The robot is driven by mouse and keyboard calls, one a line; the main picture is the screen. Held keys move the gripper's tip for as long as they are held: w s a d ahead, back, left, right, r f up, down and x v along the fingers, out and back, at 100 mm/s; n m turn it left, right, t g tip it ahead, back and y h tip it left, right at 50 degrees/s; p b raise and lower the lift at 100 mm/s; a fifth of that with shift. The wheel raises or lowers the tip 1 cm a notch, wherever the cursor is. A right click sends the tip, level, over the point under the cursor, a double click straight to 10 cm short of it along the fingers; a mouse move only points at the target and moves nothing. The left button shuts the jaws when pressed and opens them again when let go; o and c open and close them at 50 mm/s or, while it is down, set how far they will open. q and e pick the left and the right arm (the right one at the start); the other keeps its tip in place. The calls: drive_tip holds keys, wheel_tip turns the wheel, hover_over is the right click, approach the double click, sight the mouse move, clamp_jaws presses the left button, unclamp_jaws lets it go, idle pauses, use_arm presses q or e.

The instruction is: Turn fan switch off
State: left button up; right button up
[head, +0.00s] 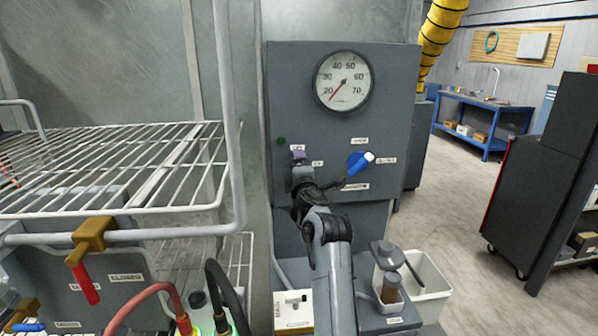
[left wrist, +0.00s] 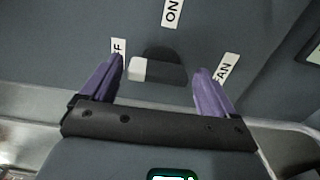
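The fan switch (left wrist: 165,68) is a dark knob with a white end in the left wrist view. Its white end points left, beside the partly hidden label ending in "FF" (left wrist: 118,50). An "ON" label (left wrist: 172,12) is above it and a "FAN" label (left wrist: 227,70) is to its right. My left gripper (left wrist: 157,72) is open, with one purple finger on each side of the knob and gaps visible. My right gripper is not in view.
A pressure gauge (head: 343,82) is above on the panel. A blue handle with a white tip (head: 358,162) is just right of my gripper. A wire rack (head: 110,165) is at the left. A white bin (head: 432,275) is below right.

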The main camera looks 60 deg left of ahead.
use_arm(q)
drive_tip(key=shift+d+r, duration=0.1)
drive_tip(key=p+v, duration=0.1)
drive_tip(key=v, duration=0.9)
drive_tip(key=shift+s+d, duration=0.25)
drive_tip(key=shift+w, duration=0.1)
idle(0.4)
